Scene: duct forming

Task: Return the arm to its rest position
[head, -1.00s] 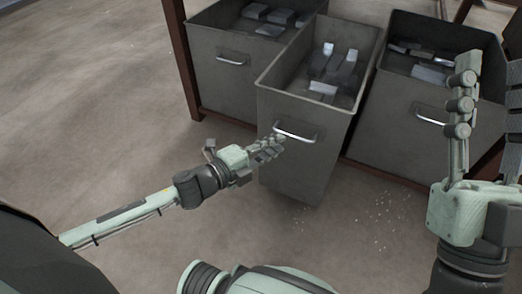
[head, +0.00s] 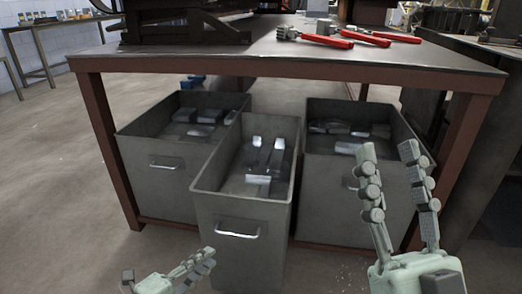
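My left gripper (head: 168,266) is at the bottom edge, left of the middle. Its fingers are spread and nothing shows between them. It appears in front of the middle grey bin (head: 242,212), below and left of that bin's handle (head: 237,234), apart from it in the picture. My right gripper (head: 389,158) points up at the lower right, its fingers apart and empty, in front of the right grey bin (head: 325,200). Most of both arms is outside the picture.
A workbench (head: 265,65) with red-brown legs spans the view. Red-handled tools (head: 325,40) lie on top. The left bin (head: 160,165) and right bin stand under it; the middle bin sticks out in front. All hold metal pieces. The floor (head: 60,190) at left is clear.

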